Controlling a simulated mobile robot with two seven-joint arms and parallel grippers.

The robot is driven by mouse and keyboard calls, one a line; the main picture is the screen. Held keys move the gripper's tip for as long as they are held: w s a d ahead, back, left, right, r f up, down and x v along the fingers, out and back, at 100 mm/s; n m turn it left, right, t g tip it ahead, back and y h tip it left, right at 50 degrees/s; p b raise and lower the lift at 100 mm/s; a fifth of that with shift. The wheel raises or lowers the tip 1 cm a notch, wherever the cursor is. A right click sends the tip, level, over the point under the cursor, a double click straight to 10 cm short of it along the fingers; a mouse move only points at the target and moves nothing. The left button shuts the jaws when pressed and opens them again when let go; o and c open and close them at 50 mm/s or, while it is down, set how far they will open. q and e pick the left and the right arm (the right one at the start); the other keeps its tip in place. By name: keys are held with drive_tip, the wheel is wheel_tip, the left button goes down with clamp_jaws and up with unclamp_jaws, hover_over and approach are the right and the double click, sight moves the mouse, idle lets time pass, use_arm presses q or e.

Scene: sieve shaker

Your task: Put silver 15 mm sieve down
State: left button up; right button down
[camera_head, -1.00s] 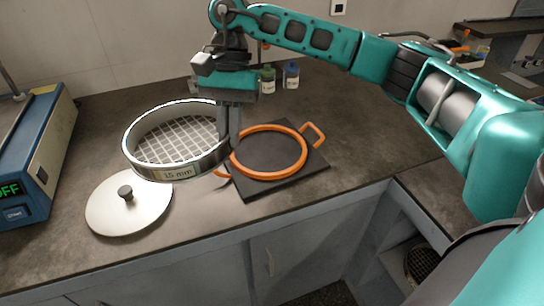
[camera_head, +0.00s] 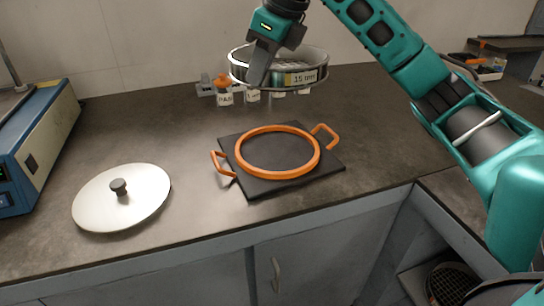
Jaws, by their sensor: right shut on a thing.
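The silver sieve (camera_head: 305,77), with a label reading 15 mm, is in the head view at the upper middle. It is in the air above the back of the counter, roughly level. My right gripper (camera_head: 258,75) is shut on the left side of its rim. The sieve hides parts of the small bottles behind and below it. My left gripper is not in view.
An orange ring with two handles (camera_head: 241,163) lies on a dark square plate (camera_head: 255,190) mid-counter. A silver lid with a knob (camera_head: 95,200) lies left of it. A blue device (camera_head: 38,140) stands at far left. Several small bottles (camera_head: 224,97) stand at the back. Counter between is clear.

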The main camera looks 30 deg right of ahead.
wheel_tip(320, 180, down, 19)
drive_tip(key=b, duration=0.4)
drive_tip(key=shift+f, duration=0.15)
drive_tip(key=c, duration=1.2)
unclamp_jaws()
drive_tip(key=p+v, duration=0.2)
drive_tip(key=v, duration=1)
